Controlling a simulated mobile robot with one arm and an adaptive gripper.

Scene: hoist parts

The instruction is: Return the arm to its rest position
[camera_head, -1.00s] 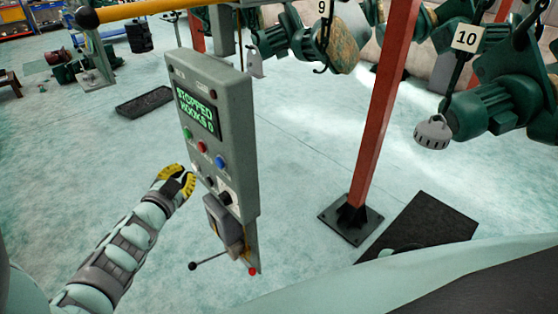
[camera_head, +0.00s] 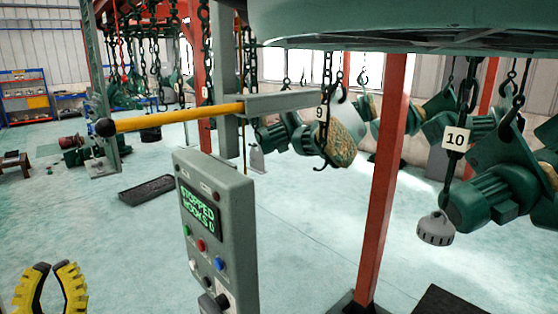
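My gripper (camera_head: 50,275) shows at the bottom left, with two yellow and black curved fingers pointing up. The rest of my arm is below the picture edge. The gripper is apart from the grey control box (camera_head: 222,235), which stands to its right. The box has a green display reading "STOPPED HOOKS 0", with green, red and blue buttons below it.
A yellow bar (camera_head: 180,117) with a black knob extends above the box. Hooks tagged 9 (camera_head: 320,113) and 10 (camera_head: 456,138) hang with green parts at right. A red post (camera_head: 384,190) stands right of the box.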

